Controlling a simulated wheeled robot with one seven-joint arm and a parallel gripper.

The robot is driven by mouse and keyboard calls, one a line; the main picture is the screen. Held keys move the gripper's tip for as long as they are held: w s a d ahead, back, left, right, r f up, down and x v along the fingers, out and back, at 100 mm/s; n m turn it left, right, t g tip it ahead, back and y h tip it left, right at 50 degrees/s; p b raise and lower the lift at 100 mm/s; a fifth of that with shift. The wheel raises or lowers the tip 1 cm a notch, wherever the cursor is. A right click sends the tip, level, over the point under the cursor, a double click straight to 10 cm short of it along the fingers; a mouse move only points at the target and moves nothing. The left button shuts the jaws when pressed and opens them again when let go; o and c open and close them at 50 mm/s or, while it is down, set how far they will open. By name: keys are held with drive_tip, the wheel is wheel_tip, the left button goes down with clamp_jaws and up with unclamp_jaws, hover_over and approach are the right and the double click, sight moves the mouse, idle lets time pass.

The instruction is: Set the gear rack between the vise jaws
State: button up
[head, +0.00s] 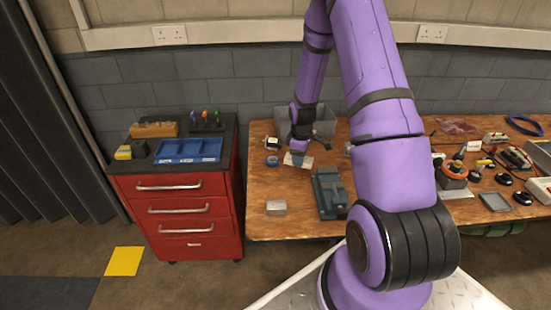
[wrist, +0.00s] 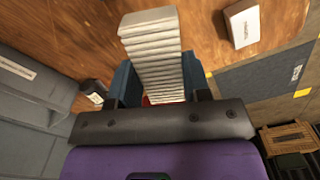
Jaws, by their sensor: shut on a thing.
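My gripper (head: 298,154) is low over the left part of the wooden bench. It is shut on the gear rack, a pale grey block with a ridged face; the rack (wrist: 152,45) sticks out between the two blue fingers in the wrist view. In the head view the rack (head: 298,161) is a small pale shape at the fingertips; I cannot tell whether it touches the bench. The grey-green vise (head: 327,192) stands on the bench in front and to the right of my gripper, apart from it. Its jaw gap is too small to make out. I cannot pick out the vise in the wrist view.
A pale box (head: 277,207) lies left of the vise; a labelled white box (wrist: 240,22) shows in the wrist view. A grey bin (head: 325,126) stands behind my gripper. A blue tape roll (head: 272,161) is just left. A red drawer cabinet (head: 180,205) stands left of the bench (head: 262,185).

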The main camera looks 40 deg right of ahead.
drive_tip(key=s+d+n, duration=0.1)
drive_tip(key=s+d, duration=0.1)
drive_tip(key=d, duration=0.1)
drive_tip(key=s+d+n, duration=0.1)
drive_tip(key=s+d, duration=0.2)
drive_tip(key=s+d+f+n, duration=0.1)
drive_tip(key=s+d+n, duration=0.1)
drive_tip(key=d, duration=0.1)
drive_tip(key=shift+s+d, duration=0.2)
drive_tip(key=shift+d, duration=0.2)
hover_over(330, 179)
drive_tip(key=shift+a+f, duration=0.1)
drive_tip(key=shift+f, duration=2.2)
drive_tip(key=shift+s+f, duration=0.1)
drive_tip(key=shift+f, duration=0.85)
drive_tip(key=o, duration=1.1)
drive_tip(key=shift+c, duration=0.2)
wheel_tip(330, 179, up, 11)
drive_tip(key=shift+f, duration=0.15)
